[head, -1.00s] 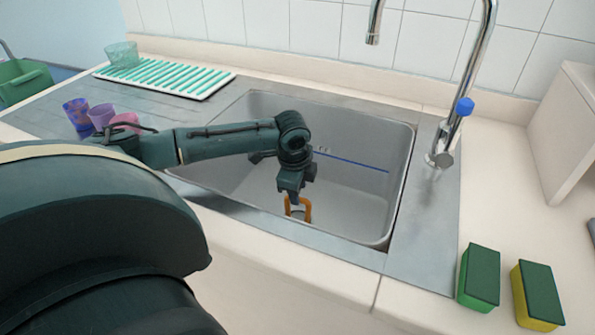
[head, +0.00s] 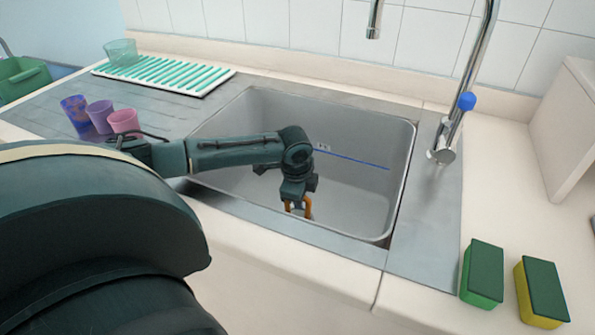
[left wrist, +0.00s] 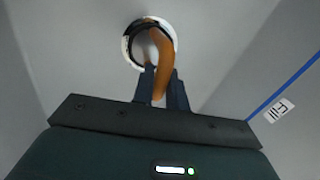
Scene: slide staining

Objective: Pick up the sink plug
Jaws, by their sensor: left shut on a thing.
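The sink plug (head: 308,207) shows an orange looped handle in the head view, low in the sink. Its handle also shows in the left wrist view (left wrist: 164,62), over a round drain opening (left wrist: 131,47) with a light ring. My left gripper (head: 297,208) reaches down into the sink and is shut on the orange handle. In the left wrist view its fingers (left wrist: 161,90) are on either side of the handle's near part. The plug's body is mostly hidden, and I cannot tell whether it still sits in the drain. My right gripper is not in view.
The sink (head: 345,190) has steep walls around my left gripper and a blue line on its back wall. A faucet (head: 445,150) stands at its right. Cups (head: 100,115) and a drying mat (head: 165,77) lie left; two sponges (head: 483,273) sit front right.

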